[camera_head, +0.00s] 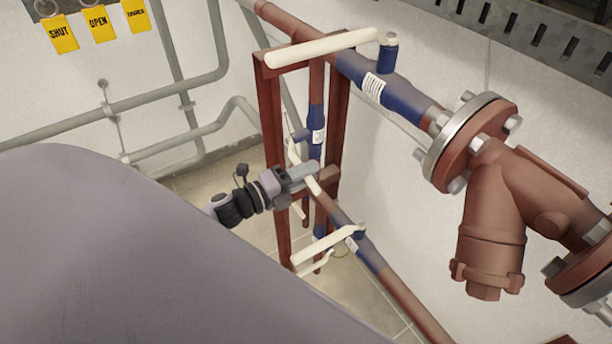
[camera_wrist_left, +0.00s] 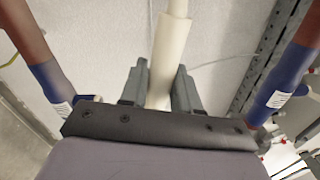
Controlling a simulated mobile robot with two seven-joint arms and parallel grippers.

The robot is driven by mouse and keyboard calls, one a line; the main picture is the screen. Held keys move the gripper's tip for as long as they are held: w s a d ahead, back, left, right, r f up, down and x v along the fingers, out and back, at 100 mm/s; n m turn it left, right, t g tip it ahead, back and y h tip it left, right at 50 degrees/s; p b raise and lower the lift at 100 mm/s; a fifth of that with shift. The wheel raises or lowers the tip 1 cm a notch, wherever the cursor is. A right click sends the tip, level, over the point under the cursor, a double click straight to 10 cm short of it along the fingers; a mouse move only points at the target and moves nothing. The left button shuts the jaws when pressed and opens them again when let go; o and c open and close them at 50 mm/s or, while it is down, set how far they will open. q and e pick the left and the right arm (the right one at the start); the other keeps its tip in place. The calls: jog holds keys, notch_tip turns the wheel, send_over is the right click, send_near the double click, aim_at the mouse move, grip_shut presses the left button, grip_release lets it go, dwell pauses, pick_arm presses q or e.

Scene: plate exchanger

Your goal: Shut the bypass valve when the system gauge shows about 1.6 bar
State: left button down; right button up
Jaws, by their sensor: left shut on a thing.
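My left gripper (camera_head: 303,178) reaches in from the left and is shut on a white lever handle (camera_wrist_left: 171,55), which stands between its two fingers in the left wrist view. In the head view the gripper covers part of this handle. The handle seems to belong to the blue valve (camera_head: 316,130) on the short vertical pipe between the upper and lower pipes, which I take as the bypass valve. No gauge face is visible, so I cannot read any pressure. My right gripper is not in view.
An upper blue valve (camera_head: 372,85) has a long white handle (camera_head: 322,46); a lower valve has another white handle (camera_head: 322,247). A red-brown frame (camera_head: 272,130) surrounds the vertical pipe. A flanged red strainer (camera_head: 492,235) is at right. Yellow SHUT and OPEN tags (camera_head: 98,24) hang upper left.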

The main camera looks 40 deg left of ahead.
pick_arm(q)
jog(key=shift+w+a+f+m+b, duration=0.1)
jog(key=shift+a+f+m+b, duration=0.15)
jog(key=shift+f+m+b, duration=0.7)
jog(key=c, duration=0.9)
grip_release()
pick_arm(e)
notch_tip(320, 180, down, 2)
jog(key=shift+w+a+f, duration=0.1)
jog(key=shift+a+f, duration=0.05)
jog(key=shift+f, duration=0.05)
pick_arm(q)
jog(key=v, duration=0.7)
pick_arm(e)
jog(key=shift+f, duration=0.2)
